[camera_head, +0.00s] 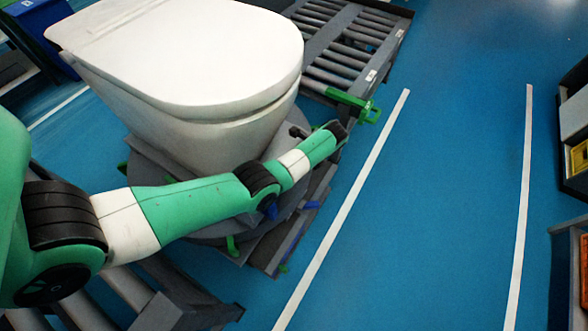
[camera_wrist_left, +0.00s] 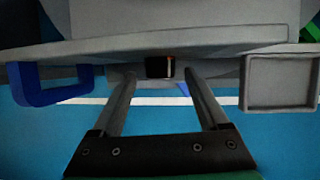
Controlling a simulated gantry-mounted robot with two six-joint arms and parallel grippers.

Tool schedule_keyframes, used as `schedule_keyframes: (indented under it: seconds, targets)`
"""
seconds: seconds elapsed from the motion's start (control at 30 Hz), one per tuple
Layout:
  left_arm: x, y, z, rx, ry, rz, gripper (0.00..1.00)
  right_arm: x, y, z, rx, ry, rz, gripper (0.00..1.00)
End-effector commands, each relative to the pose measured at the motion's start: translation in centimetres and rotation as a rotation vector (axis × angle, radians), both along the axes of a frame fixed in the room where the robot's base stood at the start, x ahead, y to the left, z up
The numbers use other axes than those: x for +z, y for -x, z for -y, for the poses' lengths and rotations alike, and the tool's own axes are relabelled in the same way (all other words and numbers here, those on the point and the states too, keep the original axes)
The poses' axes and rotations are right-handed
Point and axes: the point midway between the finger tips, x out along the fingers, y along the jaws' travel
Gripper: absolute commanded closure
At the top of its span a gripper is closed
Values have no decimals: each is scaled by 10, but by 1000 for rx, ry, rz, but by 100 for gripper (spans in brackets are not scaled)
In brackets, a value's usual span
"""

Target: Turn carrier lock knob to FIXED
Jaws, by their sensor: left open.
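In the left wrist view a small dark knob (camera_wrist_left: 160,67) with an orange-red edge sits below the rim of the grey carrier plate (camera_wrist_left: 210,41). My left gripper (camera_wrist_left: 159,76) is open, its fingers pointing at the knob. The knob shows between the two fingertips; I cannot tell whether either finger touches it. No FIXED marking can be read. In the head view my left arm reaches across the front of the carrier (camera_head: 287,238), which bears a white toilet (camera_head: 205,60). The knob cannot be made out there. My right gripper is not in view.
In the left wrist view a blue handle (camera_wrist_left: 40,98) hangs left of the fingers and a grey square frame (camera_wrist_left: 281,107) is at right. A green bracket (camera_head: 352,104) stands by the roller conveyor (camera_head: 345,62). Blue floor (camera_head: 440,180) at right is clear.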

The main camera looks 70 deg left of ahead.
Motion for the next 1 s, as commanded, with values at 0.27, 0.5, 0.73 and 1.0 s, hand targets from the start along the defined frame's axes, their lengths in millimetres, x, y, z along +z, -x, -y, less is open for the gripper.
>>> schedule_keyframes:
  seconds: [0.27,0.5,0.73,1.0]
  targets:
    - [66,-23,17,-2,0,2,23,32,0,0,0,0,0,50]
    - [89,-32,24,-1,1,-1,23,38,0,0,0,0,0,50]
    - [90,-32,25,-1,1,-1,23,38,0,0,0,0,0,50]
    - [89,-32,25,0,1,-1,23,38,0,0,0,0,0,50]
